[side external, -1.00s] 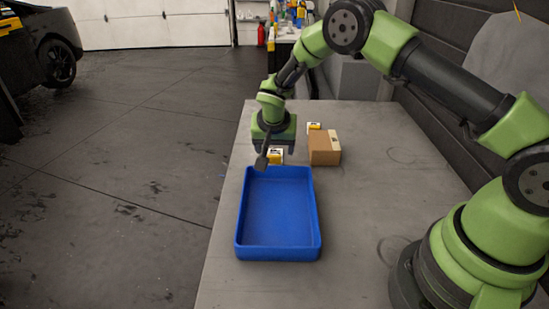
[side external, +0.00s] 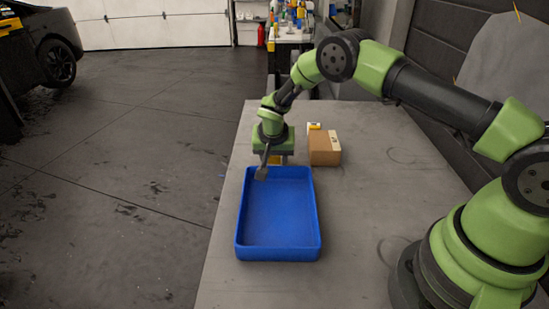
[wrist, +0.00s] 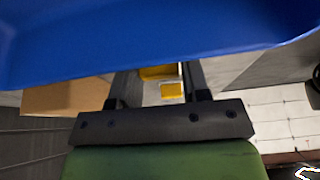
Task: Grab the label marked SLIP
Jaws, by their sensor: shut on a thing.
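My gripper (side external: 275,160) points down just behind the far edge of the blue tray and is shut on a small yellow-and-white block (side external: 276,160). In the wrist view the block (wrist: 172,90) shows between the two dark fingers of my gripper (wrist: 162,76). Most of the block is hidden by the gripper in the side view. A second yellow-and-white block (side external: 314,126) stands behind the cardboard box, out of my gripper. I cannot read the word SLIP on either block.
An empty blue tray (side external: 240,230) lies right in front of my gripper, and its wall fills the top of the wrist view. A brown cardboard box (side external: 325,150) stands to the right. The grey table (side external: 370,200) is clear right of the tray.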

